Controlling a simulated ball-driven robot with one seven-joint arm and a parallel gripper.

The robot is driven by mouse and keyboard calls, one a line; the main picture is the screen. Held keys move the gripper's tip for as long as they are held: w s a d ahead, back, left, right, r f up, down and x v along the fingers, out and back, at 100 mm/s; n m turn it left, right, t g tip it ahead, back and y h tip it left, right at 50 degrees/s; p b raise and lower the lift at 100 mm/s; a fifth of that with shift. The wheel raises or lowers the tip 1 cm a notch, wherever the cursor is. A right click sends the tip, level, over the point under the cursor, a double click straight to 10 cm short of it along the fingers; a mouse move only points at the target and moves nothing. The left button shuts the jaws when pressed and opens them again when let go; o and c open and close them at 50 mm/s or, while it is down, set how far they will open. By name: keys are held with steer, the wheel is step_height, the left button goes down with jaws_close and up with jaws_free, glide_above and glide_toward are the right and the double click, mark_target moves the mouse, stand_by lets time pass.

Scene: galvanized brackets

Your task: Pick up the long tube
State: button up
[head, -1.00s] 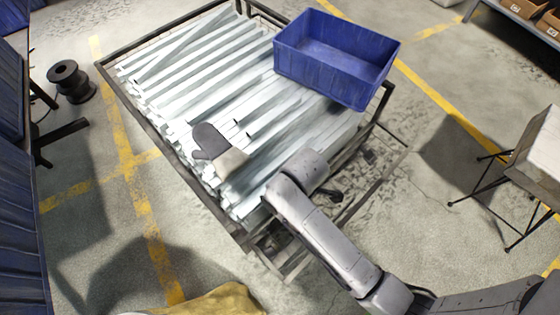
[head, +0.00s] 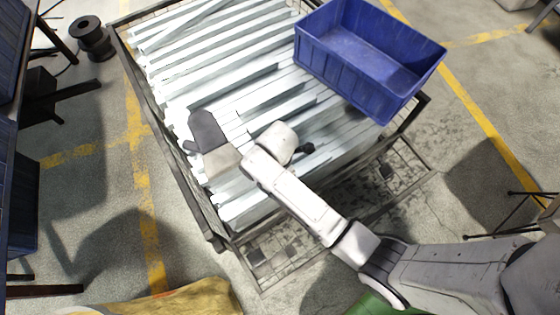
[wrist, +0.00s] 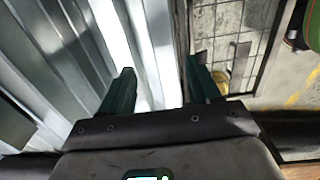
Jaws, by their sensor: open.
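Long pale galvanized bars (head: 215,85) lie side by side in a dark metal-framed rack; which one is the long tube cannot be told in the head view. In the wrist view, my gripper (wrist: 160,86) is open, with its two dark green fingers apart. A bright long bar (wrist: 143,40), perhaps the tube, runs up the picture between the fingers at the edge of the stack. Whether the fingers reach down beside it cannot be told. In the head view, my arm's end is over the near left part of the bars, and its fingertips are hidden.
A blue bin (head: 365,60) stands on the right part of the bars. The rack's dark frame (head: 160,120) edges the stack, with an open grid floor at its near end. A black spool (head: 92,40) stands on the left. Yellow cloth-like material (head: 180,300) lies at the bottom.

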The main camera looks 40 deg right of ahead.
steer(key=shift+s+f+b, duration=0.2)
steer(key=shift+f+b, duration=0.25)
steer(key=shift+f, duration=1.1)
steer(key=shift+s+f+b, duration=0.15)
steer(key=shift+f+b, duration=0.3)
steer(key=shift+f, duration=1.05)
jaws_close()
